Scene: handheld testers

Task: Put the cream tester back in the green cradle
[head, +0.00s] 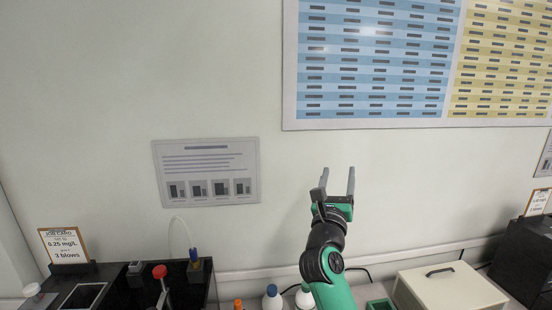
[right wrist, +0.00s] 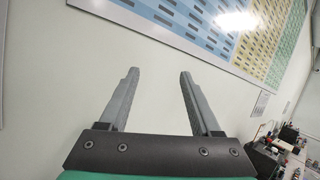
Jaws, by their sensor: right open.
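My right gripper (head: 337,178) is raised in front of the wall in the head view, with its fingers pointing up. It is open and empty, and its two spread fingers also show in the right wrist view (right wrist: 159,76). A small green item (head: 380,304) shows at the bottom edge of the head view, just right of my right arm. It may be the green cradle, but it is cut off by the frame. I cannot make out the cream tester in either view. My left gripper is not in view.
A cream box with a dark handle (head: 448,287) stands right of my arm. A black unit (head: 185,285) with a red knob stands at left beside a sign (head: 64,245). Bottle tops (head: 272,291) show at the bottom. The wall carries a large chart (head: 375,123).

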